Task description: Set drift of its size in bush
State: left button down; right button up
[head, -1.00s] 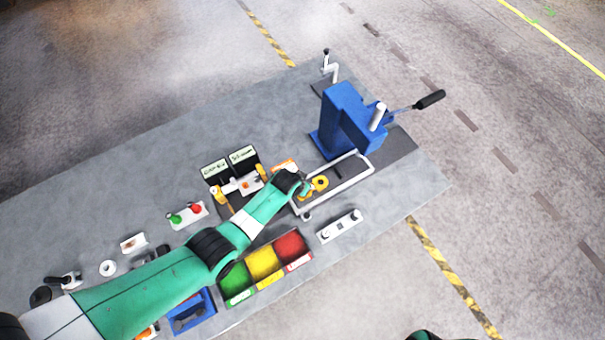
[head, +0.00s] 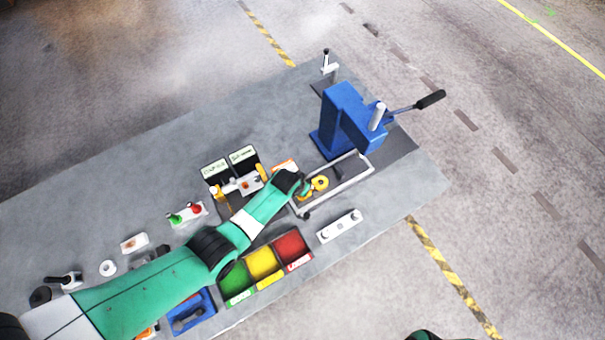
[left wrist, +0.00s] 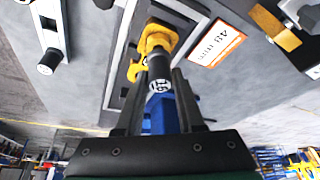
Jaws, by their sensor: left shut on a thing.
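My left gripper (left wrist: 160,74) is shut on a dark cylindrical drift (left wrist: 159,70), whose pale marked end faces the left wrist camera. A yellow casting (left wrist: 157,40) lies just beyond the drift, very close to it or touching. I cannot tell whether the drift is inside a bush, as the far end is hidden. In the head view the left gripper (head: 303,189) is at the near left end of a metal-framed tray (head: 348,186), beside a yellow casting (head: 320,182). My right gripper is not in view.
A blue press (head: 345,120) with a black-handled lever (head: 430,99) stands behind the tray. Green, yellow and red bins (head: 263,264) lie in front. An orange-edged size card (left wrist: 216,43) is near the gripper. The table's far left is bare.

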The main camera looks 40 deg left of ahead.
pick_arm(q)
jog(key=shift+f+b, duration=0.9)
jog(key=shift+f, duration=0.05)
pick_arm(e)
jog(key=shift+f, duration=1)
pick_arm(q)
jog(key=shift+c, duration=2.2)
grip_release()
